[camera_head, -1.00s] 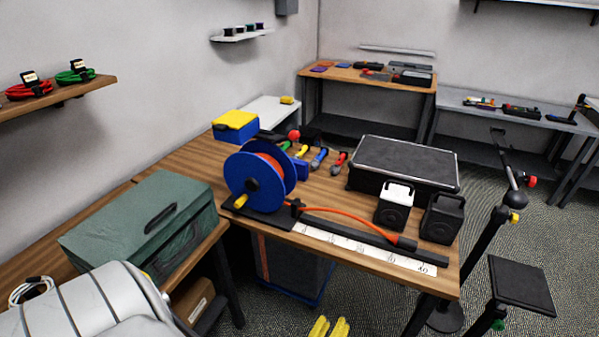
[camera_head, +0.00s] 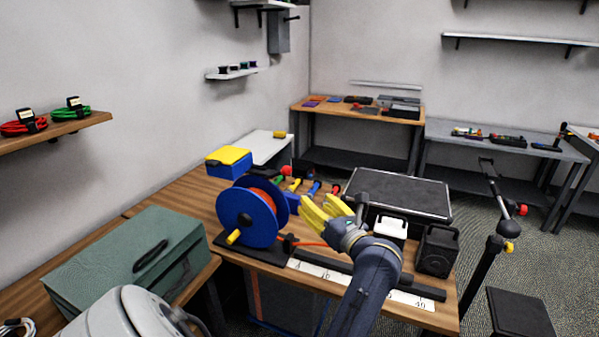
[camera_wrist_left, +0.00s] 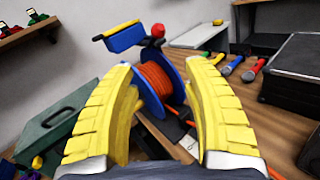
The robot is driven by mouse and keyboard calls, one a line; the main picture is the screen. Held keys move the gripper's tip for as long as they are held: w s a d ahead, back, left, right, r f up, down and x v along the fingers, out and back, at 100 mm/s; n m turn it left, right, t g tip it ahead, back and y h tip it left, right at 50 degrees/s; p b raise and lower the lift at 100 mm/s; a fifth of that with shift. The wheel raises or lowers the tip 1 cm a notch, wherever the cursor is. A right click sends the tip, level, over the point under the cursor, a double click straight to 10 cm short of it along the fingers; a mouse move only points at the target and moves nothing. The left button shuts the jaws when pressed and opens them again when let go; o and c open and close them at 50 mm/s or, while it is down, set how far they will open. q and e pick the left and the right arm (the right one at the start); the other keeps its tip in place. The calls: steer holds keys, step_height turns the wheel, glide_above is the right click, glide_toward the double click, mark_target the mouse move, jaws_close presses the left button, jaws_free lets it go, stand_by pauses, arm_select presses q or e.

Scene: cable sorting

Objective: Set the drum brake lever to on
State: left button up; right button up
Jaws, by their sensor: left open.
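The cable drum has blue flanges (camera_head: 246,218) and orange cable and stands on a black base on the wooden bench. A red ball knob (camera_head: 286,170) shows just behind the drum; in the left wrist view the knob (camera_wrist_left: 158,30) tops a short dark stem, which looks like the brake lever. Its on and off marks cannot be read. My left gripper (camera_head: 319,206) is open and empty, with yellow fingers right of the drum. In the left wrist view the gripper (camera_wrist_left: 160,68) frames the drum, its fingers apart from the knob. My right gripper is out of view.
A blue and yellow box (camera_head: 229,161) stands behind the drum. Several coloured-handled tools (camera_head: 314,188) lie behind my gripper. A black case (camera_head: 420,198) and small dark boxes stand right. A white ruler strip (camera_head: 315,271) runs along the front; a green case (camera_head: 120,260) sits left.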

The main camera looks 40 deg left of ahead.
mark_target(289, 172)
arm_select(q)
steer(key=shift+n, duration=0.6)
steer(key=x, duration=0.5)
steer(key=r+x, duration=0.1)
steer(key=x, duration=1.1)
steer(key=shift+w+a+r, duration=0.1)
steer(key=shift+a+r, duration=0.1)
jaws_close()
